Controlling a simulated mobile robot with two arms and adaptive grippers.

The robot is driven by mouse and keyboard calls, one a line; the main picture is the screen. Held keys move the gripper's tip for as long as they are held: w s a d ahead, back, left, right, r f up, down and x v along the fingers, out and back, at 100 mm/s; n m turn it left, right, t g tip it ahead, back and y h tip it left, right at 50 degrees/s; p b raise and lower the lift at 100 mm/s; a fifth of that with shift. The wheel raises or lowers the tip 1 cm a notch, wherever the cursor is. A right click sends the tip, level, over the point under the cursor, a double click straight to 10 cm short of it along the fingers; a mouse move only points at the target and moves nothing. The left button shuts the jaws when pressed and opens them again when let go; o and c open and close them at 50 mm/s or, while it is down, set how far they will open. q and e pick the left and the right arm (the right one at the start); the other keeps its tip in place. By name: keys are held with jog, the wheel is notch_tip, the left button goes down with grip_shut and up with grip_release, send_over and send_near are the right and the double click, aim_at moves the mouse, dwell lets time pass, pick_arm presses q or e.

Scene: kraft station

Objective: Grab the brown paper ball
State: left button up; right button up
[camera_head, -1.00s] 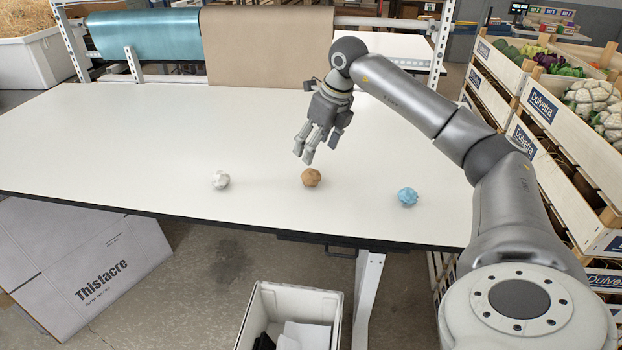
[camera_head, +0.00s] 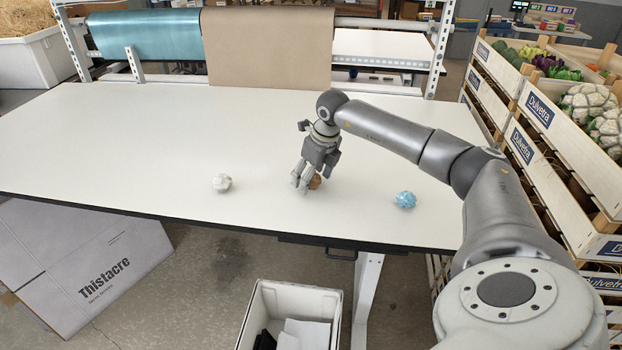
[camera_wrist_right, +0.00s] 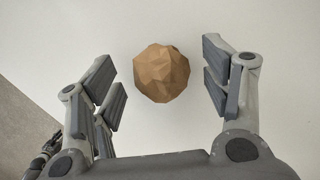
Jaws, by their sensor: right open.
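The brown paper ball (camera_head: 316,182) lies on the white table (camera_head: 130,150), mostly hidden behind my right gripper (camera_head: 303,187) in the head view. In the right wrist view the brown paper ball (camera_wrist_right: 161,73) sits whole and faceted between the spread fingers of my right gripper (camera_wrist_right: 160,85). A gap shows on each side of the ball, smaller on the left than it is wide, and the fingers are open.
A white paper ball (camera_head: 222,183) lies to the left and a blue paper ball (camera_head: 405,200) to the right. Wooden vegetable crates (camera_head: 545,150) stand at the table's right side. A white bin (camera_head: 252,318) is on the floor in front. The table's back left is clear.

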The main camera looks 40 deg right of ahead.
jog(key=c, duration=0.8)
jog(key=shift+r, duration=0.1)
